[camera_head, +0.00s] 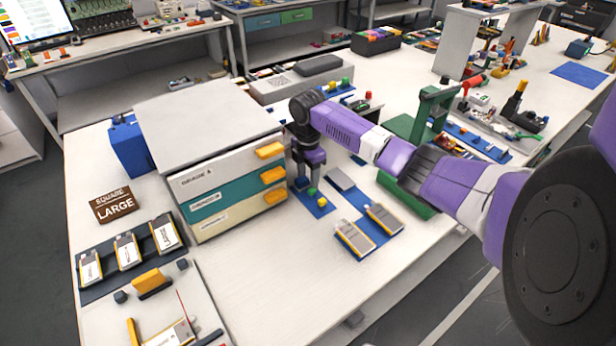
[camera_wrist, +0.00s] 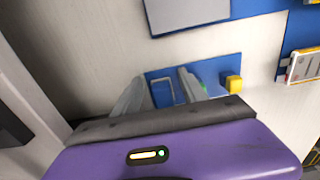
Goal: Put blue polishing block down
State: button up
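My gripper (camera_head: 308,168) points down over a small blue mat (camera_head: 318,210) just right of the drawer cabinet. In the wrist view its two pale fingers (camera_wrist: 162,75) stand apart, with blue mat (camera_wrist: 215,75) and a light-outlined square (camera_wrist: 163,92) between them. I cannot make out a separate blue polishing block against the blue mat. A yellow block (camera_wrist: 233,84) is on the mat right of the fingers; it also shows in the head view (camera_head: 322,202). A green block (camera_head: 312,191) is beside it, mostly hidden by the right finger in the wrist view.
The drawer cabinet (camera_head: 205,125) with yellow handles stands close left of my gripper. A grey plate (camera_head: 341,179) and pouch cells (camera_head: 355,238) lie on a longer blue mat to the right. A green stand (camera_head: 433,108) is behind my forearm.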

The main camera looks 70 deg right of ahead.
notch_tip(320, 180, up, 12)
jog(key=shift+r, duration=0.15)
dwell(0.4)
dwell(0.5)
